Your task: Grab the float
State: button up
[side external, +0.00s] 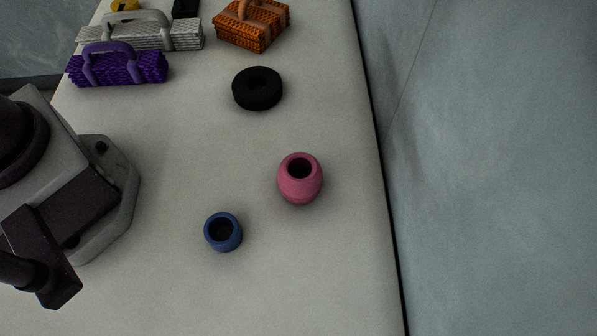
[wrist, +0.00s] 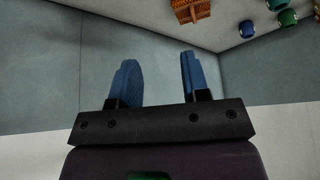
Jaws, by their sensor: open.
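A pink, barrel-shaped piece with a hole in its top (side external: 300,185) stands on the pale table. A smaller blue piece of similar form (side external: 223,233) stands to its lower left. A thick black ring (side external: 258,90) lies farther back. I cannot tell for sure which of these is the float. My gripper (wrist: 160,78) shows in the wrist view with its two blue fingers apart and nothing between them. It is away from all the pieces, and its fingers are not visible in the side view.
A purple bundle (side external: 118,68), a grey bundle (side external: 150,36) and an orange bundle (side external: 250,28) with handles lie at the back. In the wrist view, the orange bundle (wrist: 190,10), a blue piece (wrist: 247,29) and a green piece (wrist: 287,18) sit at upper right. The front table is clear.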

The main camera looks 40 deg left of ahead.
jog(key=o, duration=1.1)
jog(key=shift+f, duration=0.1)
